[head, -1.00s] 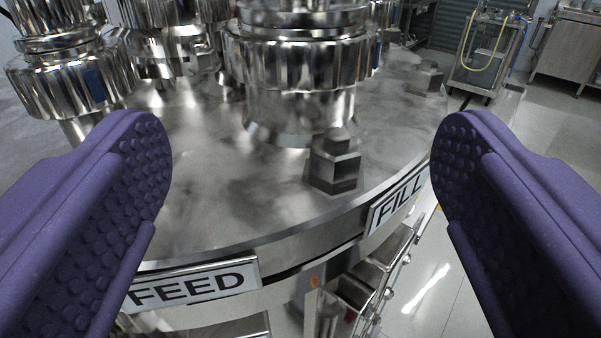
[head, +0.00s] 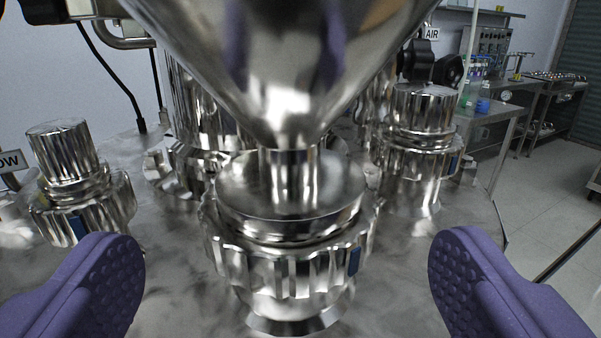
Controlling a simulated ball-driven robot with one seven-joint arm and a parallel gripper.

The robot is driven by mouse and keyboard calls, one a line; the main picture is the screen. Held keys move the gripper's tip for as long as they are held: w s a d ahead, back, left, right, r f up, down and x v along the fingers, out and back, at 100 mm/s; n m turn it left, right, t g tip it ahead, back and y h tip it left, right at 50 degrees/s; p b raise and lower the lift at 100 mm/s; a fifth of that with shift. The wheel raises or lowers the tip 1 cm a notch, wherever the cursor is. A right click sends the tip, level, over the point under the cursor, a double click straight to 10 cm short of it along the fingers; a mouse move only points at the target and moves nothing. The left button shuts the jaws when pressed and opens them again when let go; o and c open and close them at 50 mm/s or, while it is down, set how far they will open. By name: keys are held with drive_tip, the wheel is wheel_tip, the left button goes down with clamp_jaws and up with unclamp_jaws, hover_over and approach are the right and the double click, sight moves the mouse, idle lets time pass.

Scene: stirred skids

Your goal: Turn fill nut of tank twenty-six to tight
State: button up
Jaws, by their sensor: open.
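A fluted steel nut (head: 285,268) sits in the centre on a steel port, with a blue mark on its right front. A steel funnel (head: 285,75) rises from the cap above it and fills the top of the view. No FILL plate shows now, so I cannot confirm by label that this is the fill nut. My gripper (head: 287,282) is open, its purple ridged fingers spread to the left and right of the nut in the picture. The fingers appear nearer to me than the nut and apart from it, with nothing between them touching.
A similar fluted fitting (head: 85,205) stands at left, and another (head: 412,155) at right. More steel ports crowd behind the funnel. An AIR plate (head: 431,33) and black valve parts show at upper right. Benches (head: 500,112) and open floor lie beyond the lid.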

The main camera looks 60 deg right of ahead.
sight(263, 228)
drive_tip(key=x, duration=0.4)
drive_tip(key=shift+d, duration=0.15)
drive_tip(key=shift+c, duration=0.2)
drive_tip(key=c, duration=1)
drive_tip(key=shift+w+r+m+g+h+p, duration=0.15)
drive_tip(key=shift+r+m+g+h+p, duration=0.2)
drive_tip(key=shift+g+p, duration=0.2)
drive_tip(key=shift+w+m+g+p, duration=0.1)
drive_tip(key=shift+m+g+p, duration=0.35)
drive_tip(key=shift+g+p, duration=0.1)
drive_tip(key=shift+m+g+h+p, duration=0.35)
drive_tip(key=shift+m+g+h, duration=0.1)
drive_tip(key=shift+g, duration=0.15)
drive_tip(key=shift+o, duration=0.2)
drive_tip(key=shift+f+m+g, duration=0.25)
drive_tip(key=shift+m+g, duration=0.1)
drive_tip(key=shift+g, duration=0.25)
